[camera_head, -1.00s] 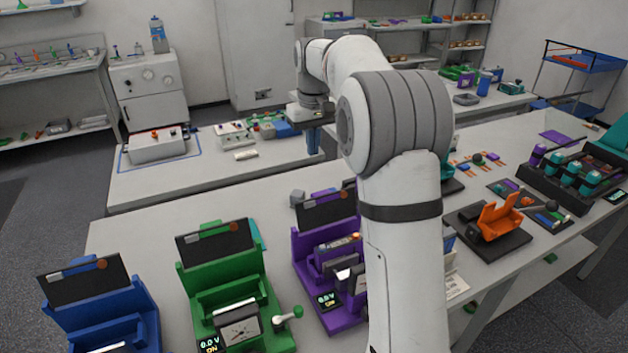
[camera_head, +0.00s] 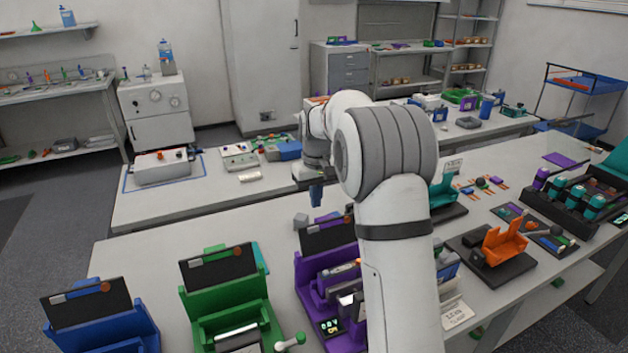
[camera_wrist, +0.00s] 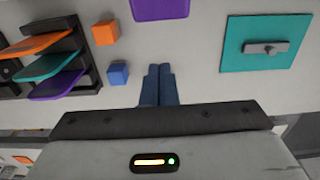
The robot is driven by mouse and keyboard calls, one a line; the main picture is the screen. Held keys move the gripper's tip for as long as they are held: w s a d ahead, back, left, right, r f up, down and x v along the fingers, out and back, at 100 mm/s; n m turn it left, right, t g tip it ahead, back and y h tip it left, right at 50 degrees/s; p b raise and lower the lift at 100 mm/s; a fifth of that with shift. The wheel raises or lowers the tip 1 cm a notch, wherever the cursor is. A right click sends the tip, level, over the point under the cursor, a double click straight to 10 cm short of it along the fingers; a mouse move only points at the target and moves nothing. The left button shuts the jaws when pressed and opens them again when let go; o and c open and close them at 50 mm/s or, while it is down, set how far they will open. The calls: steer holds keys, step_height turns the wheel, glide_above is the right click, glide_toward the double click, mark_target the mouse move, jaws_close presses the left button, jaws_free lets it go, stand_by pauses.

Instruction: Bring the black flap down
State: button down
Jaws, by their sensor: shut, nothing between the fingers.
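Three black flaps stand raised and leaning back in the head view. One is on the blue device (camera_head: 105,338), its flap (camera_head: 88,305) at the far left. The third flap (camera_head: 325,236) tops the purple device (camera_head: 312,290) and is partly hidden by my arm. My gripper (camera_head: 316,196) has blue fingers, points down and is empty, beyond and above the purple device. In the wrist view the fingers (camera_wrist: 158,72) are together, with no flap identifiable between them.
The wrist view shows an orange cube (camera_wrist: 106,33), a blue cube (camera_wrist: 118,73), a teal plate with a handle (camera_wrist: 265,42) and a rack of coloured tabs (camera_wrist: 50,65). An orange fixture (camera_head: 500,243) stands on the right of the table. My arm hides the table's middle.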

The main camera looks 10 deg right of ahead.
mark_target(328, 232)
steer(key=shift+s+d+f+p, duration=0.1)
steer(key=shift+s+d+p, duration=0.15)
steer(key=shift+s, duration=0.7)
steer(key=shift+s+d+p, duration=0.15)
steer(key=shift+s+p, duration=0.15)
steer(key=shift+s, duration=0.6)
